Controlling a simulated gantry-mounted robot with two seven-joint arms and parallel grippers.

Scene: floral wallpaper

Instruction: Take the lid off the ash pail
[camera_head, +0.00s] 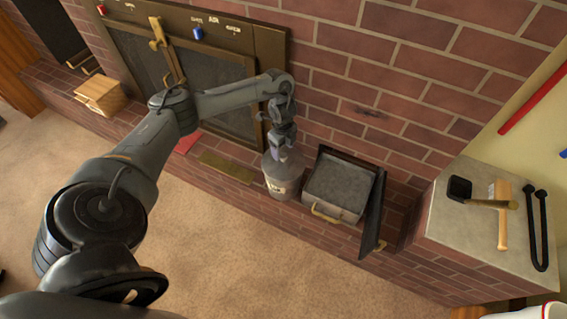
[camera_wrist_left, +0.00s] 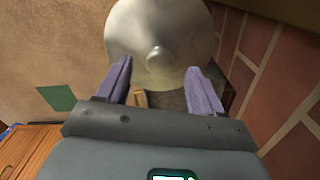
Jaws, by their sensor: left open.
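The grey metal ash pail (camera_head: 283,184) stands on the brick hearth in front of the wall, beside an open metal box. Its round lid (camera_wrist_left: 185,25) fills the top of the left wrist view, with a small rounded knob (camera_wrist_left: 158,56) in the middle. My left gripper (camera_head: 277,152) is over the pail, partly hiding the lid in the head view. In the left wrist view the purple fingers of the left gripper (camera_wrist_left: 158,68) are spread apart, with the knob appearing between their tips. They hold nothing. My right gripper does not show.
The open box (camera_head: 337,185), with a raised dark panel, stands close to the pail's right. A fireplace door (camera_head: 215,95) is behind my arm. The carpet (camera_head: 230,260) in front is clear.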

